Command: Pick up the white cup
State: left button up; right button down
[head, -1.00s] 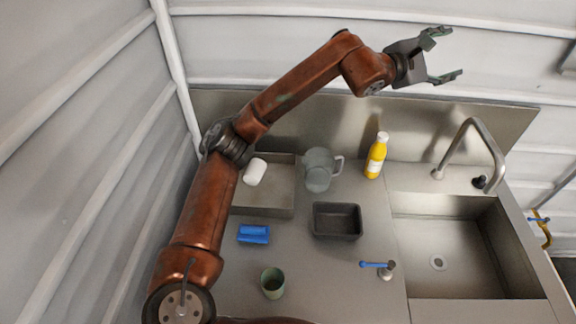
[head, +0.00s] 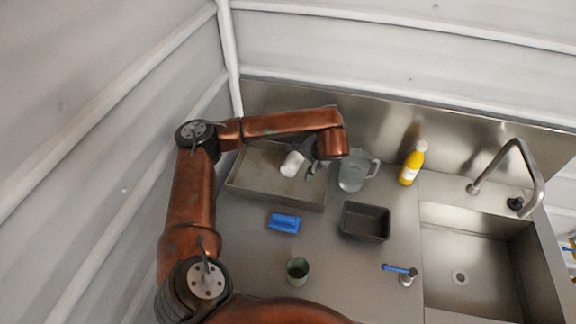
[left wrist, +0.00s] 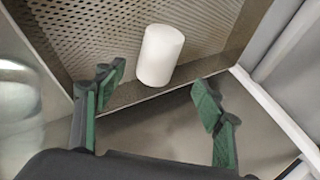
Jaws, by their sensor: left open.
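The white cup (head: 292,164) lies in the shallow metal tray at the back left of the counter. In the left wrist view the white cup (left wrist: 160,55) is a plain white cylinder against the tray's perforated floor, ahead of the fingers and roughly between them. My left gripper (head: 314,171) is just right of the cup in the head view, at the tray's right side. In the left wrist view my left gripper (left wrist: 155,100) has its green-padded fingers spread wide with nothing between them. I cannot tell the exact gap to the cup. My right gripper is not in view.
The metal tray (head: 255,194) has raised walls. A clear jug (head: 352,172) stands close right of the gripper, with a yellow bottle (head: 412,165) beyond. A dark bin (head: 366,222), blue sponge (head: 284,222) and green cup (head: 298,270) stand in front. A sink (head: 470,250) is at right.

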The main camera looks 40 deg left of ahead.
aim_at(295, 162)
pick_arm(q)
jog(key=x, duration=0.7)
jog(key=shift+f, duration=0.25)
jog(key=shift+c, duration=0.6)
jog(key=c, duration=1.2)
jog(key=shift+w+r, duration=0.1)
jog(key=shift+r, duration=0.1)
jog(key=shift+c, duration=0.2)
